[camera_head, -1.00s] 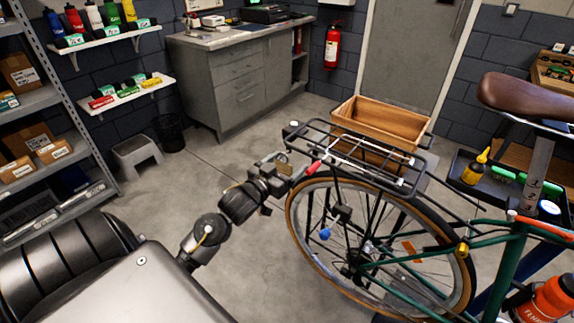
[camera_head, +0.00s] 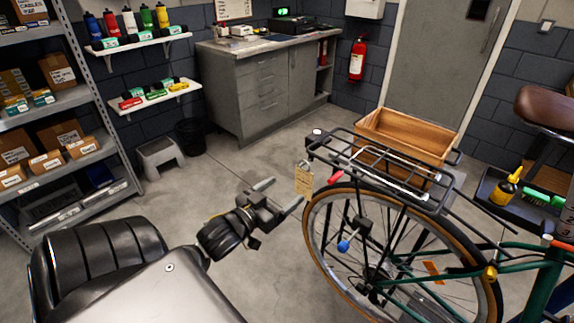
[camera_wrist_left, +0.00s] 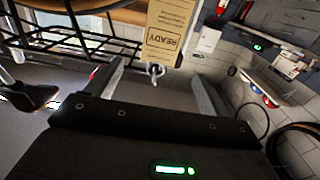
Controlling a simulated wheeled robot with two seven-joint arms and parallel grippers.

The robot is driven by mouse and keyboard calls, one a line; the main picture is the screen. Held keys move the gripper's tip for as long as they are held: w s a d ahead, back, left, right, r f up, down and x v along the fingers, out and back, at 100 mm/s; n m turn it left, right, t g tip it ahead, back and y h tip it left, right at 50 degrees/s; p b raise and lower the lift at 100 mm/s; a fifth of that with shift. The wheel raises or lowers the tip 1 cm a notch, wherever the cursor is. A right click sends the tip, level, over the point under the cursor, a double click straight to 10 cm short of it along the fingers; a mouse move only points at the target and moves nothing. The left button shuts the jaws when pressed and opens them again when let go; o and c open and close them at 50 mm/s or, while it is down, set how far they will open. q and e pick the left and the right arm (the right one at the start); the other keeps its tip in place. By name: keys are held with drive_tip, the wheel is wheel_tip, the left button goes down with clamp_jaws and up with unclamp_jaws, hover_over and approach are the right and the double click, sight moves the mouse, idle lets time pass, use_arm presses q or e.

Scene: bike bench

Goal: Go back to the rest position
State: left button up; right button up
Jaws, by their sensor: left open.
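My left gripper (camera_head: 278,192) is open and empty, left of the bicycle's rear wheel (camera_head: 390,240). A tan tag (camera_head: 304,179) hangs at the rear end of the black bike rack (camera_head: 385,165), just beyond the fingers. In the left wrist view the tag (camera_wrist_left: 172,35) reads "READY" upside down, and a small metal ring shows at its end. The tag is apart from both fingers (camera_wrist_left: 158,95) there. My right gripper is in neither view.
A wooden crate (camera_head: 408,133) is behind the rack. A step stool (camera_head: 160,157), a bin (camera_head: 191,137) and a grey cabinet (camera_head: 262,95) stand at the back. Shelving (camera_head: 60,110) lines the left. The floor (camera_head: 235,170) between is clear.

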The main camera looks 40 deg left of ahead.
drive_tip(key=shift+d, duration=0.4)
use_arm(q)
drive_tip(key=a+f+g+y, duration=0.1)
drive_tip(key=a+f+g, duration=0.15)
drive_tip(key=f, duration=0.85)
drive_tip(key=a+f+g, duration=0.2)
drive_tip(key=a+f, duration=0.1)
drive_tip(key=f, duration=0.8)
drive_tip(key=s+d+f+g, duration=0.15)
drive_tip(key=s+f, duration=0.25)
drive_tip(key=f, duration=0.5)
drive_tip(key=s+f+g, duration=0.3)
drive_tip(key=s+f, duration=0.1)
drive_tip(key=f, duration=0.6)
drive_tip(key=s+d+f+m+g, duration=0.2)
drive_tip(key=s+d+f+g, duration=0.25)
drive_tip(key=s+f, duration=0.9)
drive_tip(key=s+d+f+g, duration=0.1)
drive_tip(key=s+d+f, duration=0.3)
drive_tip(key=s, duration=0.3)
drive_tip(key=s+d+f+g+h, duration=0.1)
drive_tip(key=s+d+f+g, duration=0.1)
drive_tip(key=s+d+f, duration=0.2)
drive_tip(key=shift+s+d+f+m, duration=0.15)
drive_tip(key=shift+s+d+m, duration=0.15)
drive_tip(key=shift+s+d, duration=1.2)
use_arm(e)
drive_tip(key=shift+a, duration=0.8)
